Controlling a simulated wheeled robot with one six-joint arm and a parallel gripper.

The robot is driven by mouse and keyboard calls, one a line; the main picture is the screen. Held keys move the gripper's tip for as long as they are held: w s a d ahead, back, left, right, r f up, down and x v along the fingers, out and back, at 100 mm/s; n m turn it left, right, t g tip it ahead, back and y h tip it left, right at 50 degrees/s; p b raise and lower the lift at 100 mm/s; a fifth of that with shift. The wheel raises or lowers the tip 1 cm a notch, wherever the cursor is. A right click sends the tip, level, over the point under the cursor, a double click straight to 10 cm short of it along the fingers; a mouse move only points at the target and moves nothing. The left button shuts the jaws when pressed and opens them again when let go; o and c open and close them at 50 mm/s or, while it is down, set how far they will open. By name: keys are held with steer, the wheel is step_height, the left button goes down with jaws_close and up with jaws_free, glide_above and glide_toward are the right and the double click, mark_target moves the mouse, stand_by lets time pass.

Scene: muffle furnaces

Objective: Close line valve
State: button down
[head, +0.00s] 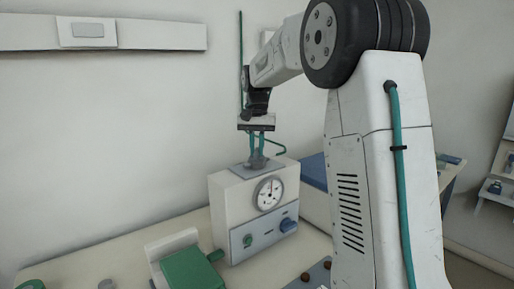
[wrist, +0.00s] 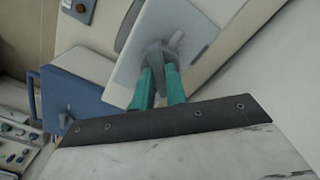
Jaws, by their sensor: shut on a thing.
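The line valve (head: 258,160) stands on top of a white box with a round gauge on its front. In the wrist view the valve's grey handle (wrist: 158,57) rises from a pale plate on the box. My gripper (head: 260,146) points down onto it from above, and its teal fingers also show in the wrist view (wrist: 160,85). The fingers are shut on the grey handle. The box (head: 228,196) carries a gauge (head: 269,193), a green knob and a blue knob (head: 288,224) on its front.
A green block-like object (head: 192,270) with a white back part lies on the bench left of the box. A thin green pipe (head: 241,50) rises behind the gripper. A blue-fronted unit (head: 314,171) stands behind, to the right.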

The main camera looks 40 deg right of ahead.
mark_target(257, 150)
steer(key=n, duration=0.8)
steer(key=shift+r+n, duration=0.1)
steer(key=shift+n, duration=0.2)
stand_by(0.3)
steer(key=c, duration=1.4)
jaws_free()
steer(key=shift+c, duration=0.2)
step_height(257, 150, up, 8)
steer(key=shift+f, duration=0.15)
